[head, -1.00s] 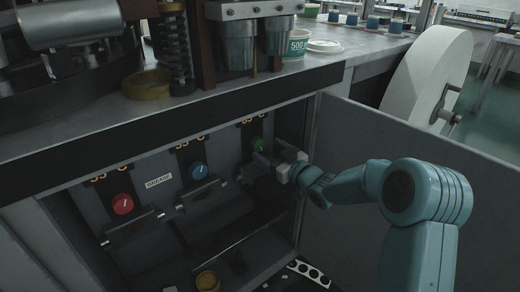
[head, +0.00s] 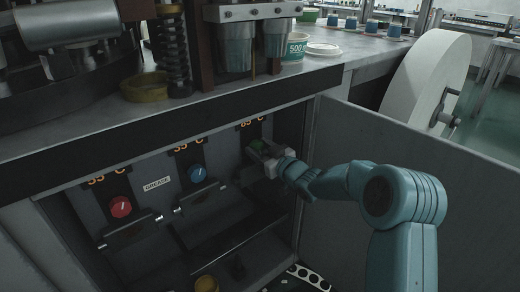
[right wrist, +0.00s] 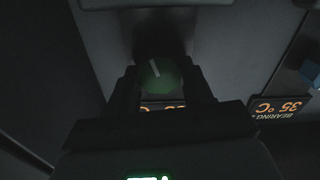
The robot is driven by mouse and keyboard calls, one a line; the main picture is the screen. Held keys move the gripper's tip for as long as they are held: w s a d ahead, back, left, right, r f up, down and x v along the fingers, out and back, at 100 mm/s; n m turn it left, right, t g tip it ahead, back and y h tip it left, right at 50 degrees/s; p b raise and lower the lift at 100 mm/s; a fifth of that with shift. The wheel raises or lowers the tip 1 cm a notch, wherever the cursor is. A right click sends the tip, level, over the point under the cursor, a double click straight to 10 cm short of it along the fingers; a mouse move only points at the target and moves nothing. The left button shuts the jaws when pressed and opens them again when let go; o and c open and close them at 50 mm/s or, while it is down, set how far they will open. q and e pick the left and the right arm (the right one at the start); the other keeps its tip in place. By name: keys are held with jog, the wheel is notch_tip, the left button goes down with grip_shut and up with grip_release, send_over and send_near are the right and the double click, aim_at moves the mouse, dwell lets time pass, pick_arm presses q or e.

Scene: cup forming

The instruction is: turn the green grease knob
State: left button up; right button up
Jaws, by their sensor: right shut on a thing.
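The green knob (head: 256,145) is the rightmost of three knobs on the dark panel inside the open cabinet, partly hidden by my right gripper (head: 259,150). In the right wrist view the green knob (right wrist: 160,76), with a pale pointer line, sits between the dark fingers of my right gripper (right wrist: 160,88). The fingers are shut on its sides. My left gripper is not in view.
A blue knob (head: 197,173) and a red knob (head: 121,207) are further left, with a GREASE label (head: 157,184) between them. Hinged flaps jut out below the knobs. The open cabinet door (head: 400,165) stands right, behind my arm. The machine table edge overhangs the panel.

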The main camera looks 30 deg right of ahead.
jog(key=m+p, duration=0.2)
jog(key=m, duration=0.2)
jog(key=shift+r+p, duration=0.15)
jog(key=shift+p, duration=0.25)
jog(key=shift+d+m+p, duration=0.1)
jog(key=shift+m+p, duration=0.85)
jog(key=shift+m, duration=0.95)
jog(key=o, duration=1)
jog(key=shift+o, duration=0.2)
jog(key=s+d+p, duration=0.1)
jog(key=s+p, duration=0.1)
jog(key=s, duration=1.4)
jog(key=shift+s+d, duration=0.15)
jog(key=shift+s, duration=0.05)
